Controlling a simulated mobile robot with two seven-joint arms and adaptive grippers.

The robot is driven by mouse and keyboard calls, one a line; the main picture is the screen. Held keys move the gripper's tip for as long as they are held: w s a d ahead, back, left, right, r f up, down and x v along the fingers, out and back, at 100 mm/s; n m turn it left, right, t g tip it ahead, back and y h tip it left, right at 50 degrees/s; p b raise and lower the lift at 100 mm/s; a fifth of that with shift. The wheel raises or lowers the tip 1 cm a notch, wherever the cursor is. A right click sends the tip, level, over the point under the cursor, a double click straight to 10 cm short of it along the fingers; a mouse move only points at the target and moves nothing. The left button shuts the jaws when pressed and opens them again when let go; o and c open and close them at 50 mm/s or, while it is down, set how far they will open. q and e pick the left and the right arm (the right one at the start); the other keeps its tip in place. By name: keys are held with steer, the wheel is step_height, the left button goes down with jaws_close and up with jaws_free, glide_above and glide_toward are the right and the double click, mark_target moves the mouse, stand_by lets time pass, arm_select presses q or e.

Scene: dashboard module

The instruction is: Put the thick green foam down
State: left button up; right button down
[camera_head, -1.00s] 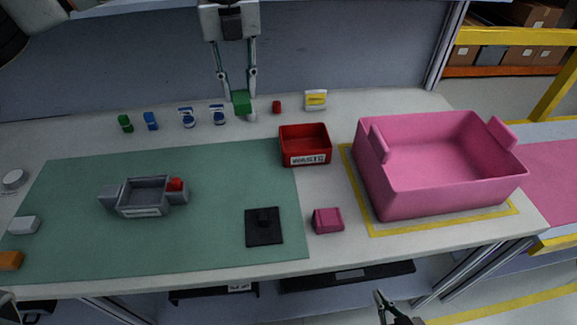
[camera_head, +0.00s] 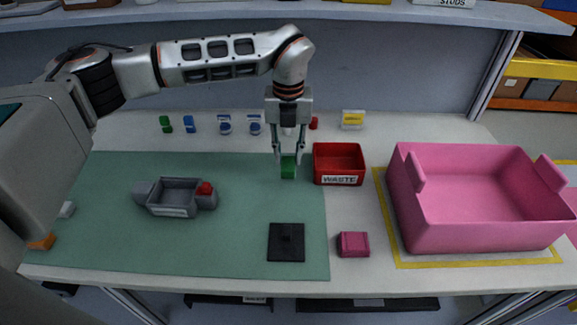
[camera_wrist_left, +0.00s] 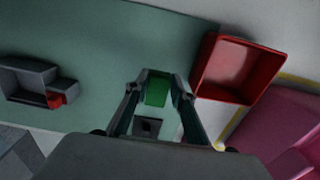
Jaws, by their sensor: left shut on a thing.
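The thick green foam (camera_head: 288,168) is a small green block between the fingertips of my left gripper (camera_head: 288,160). The gripper points down and is shut on it, just left of the red waste bin (camera_head: 340,178). In the left wrist view the green foam (camera_wrist_left: 157,92) shows between the two fingers, over the green mat. I cannot tell whether the foam touches the mat (camera_head: 240,250). My right gripper does not show in the current views.
A grey housing (camera_head: 173,212) with a red piece (camera_head: 205,188) stands on the mat. A black square plate (camera_head: 286,248) and a dark pink block (camera_head: 353,244) lie in front. A large pink crate (camera_head: 480,235) stands at the right. Several small items line the back.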

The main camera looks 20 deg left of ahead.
mark_target(289, 167)
arm_select(q)
steer(key=shift+f, duration=2.25)
steer(key=shift+f, duration=0.1)
steer(key=o, duration=0.7)
step_height(289, 167, up, 12)
steer(key=shift+r, duration=0.1)
steer(key=shift+s, duration=0.1)
